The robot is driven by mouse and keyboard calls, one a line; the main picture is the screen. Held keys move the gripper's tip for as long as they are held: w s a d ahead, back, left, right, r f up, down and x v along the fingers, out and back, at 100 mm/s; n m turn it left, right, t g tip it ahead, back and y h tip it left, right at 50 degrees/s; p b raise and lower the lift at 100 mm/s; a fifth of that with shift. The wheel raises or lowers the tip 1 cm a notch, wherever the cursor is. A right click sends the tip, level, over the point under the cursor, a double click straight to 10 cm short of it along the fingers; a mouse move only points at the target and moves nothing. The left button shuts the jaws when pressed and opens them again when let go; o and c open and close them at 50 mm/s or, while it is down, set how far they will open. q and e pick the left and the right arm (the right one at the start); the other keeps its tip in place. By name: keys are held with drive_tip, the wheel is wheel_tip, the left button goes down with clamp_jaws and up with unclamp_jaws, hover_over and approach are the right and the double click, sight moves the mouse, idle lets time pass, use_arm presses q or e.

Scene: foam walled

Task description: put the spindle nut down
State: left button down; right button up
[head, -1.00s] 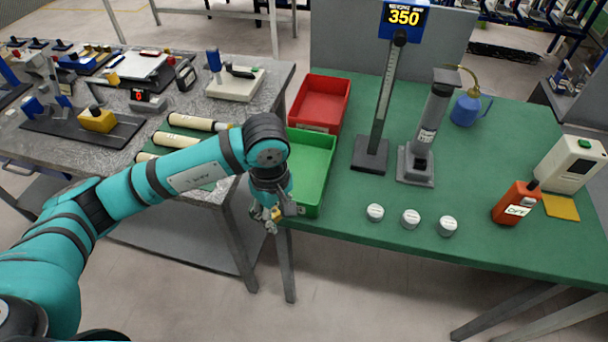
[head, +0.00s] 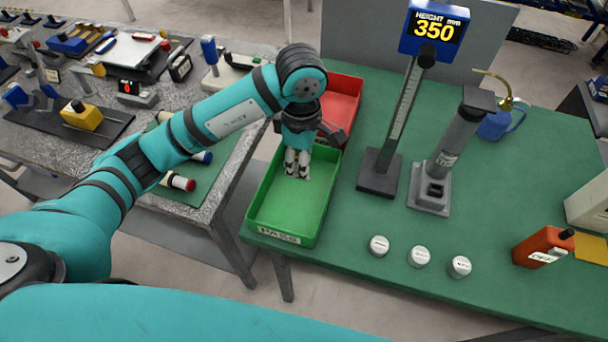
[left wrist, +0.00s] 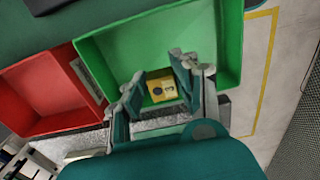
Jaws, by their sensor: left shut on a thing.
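My left gripper (head: 297,165) points down inside the green tray (head: 262,222), toward its far end. In the left wrist view, the spindle nut (left wrist: 162,89) is a small yellow block with a dark round hole, between the two fingers of the left gripper (left wrist: 160,80). The gripper is shut on it. The green tray (left wrist: 228,40) surrounds the nut in that view; I cannot tell whether the nut touches its floor. In the head view the nut is hidden by the gripper. My right gripper is not in view.
A red tray (head: 345,98) adjoins the green one at the far side. A height gauge (head: 380,170) and a grey column device (head: 430,195) stand to the right. Several white-capped pots (head: 420,256) line the front. The green table (head: 510,180) is clear between them.

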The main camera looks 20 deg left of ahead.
sight(302, 196)
use_arm(q)
wheel_tip(302, 196, down, 3)
drive_tip(key=shift+r+p, duration=0.1)
drive_tip(key=shift+p, duration=0.35)
drive_tip(key=f, duration=0.3)
drive_tip(key=shift+s+f+p, duration=0.3)
drive_tip(key=shift+f+p, duration=0.05)
drive_tip(key=shift+p, duration=0.05)
wheel_tip(302, 196, down, 3)
drive_tip(key=shift+w+f+p, duration=0.1)
drive_tip(key=shift+p, duration=0.25)
drive_tip(key=shift+f+b, duration=0.2)
drive_tip(key=shift+b, duration=0.1)
drive_tip(key=c, duration=1.3)
unclamp_jaws()
drive_tip(key=shift+r, duration=0.1)
drive_tip(key=o, duration=0.3)
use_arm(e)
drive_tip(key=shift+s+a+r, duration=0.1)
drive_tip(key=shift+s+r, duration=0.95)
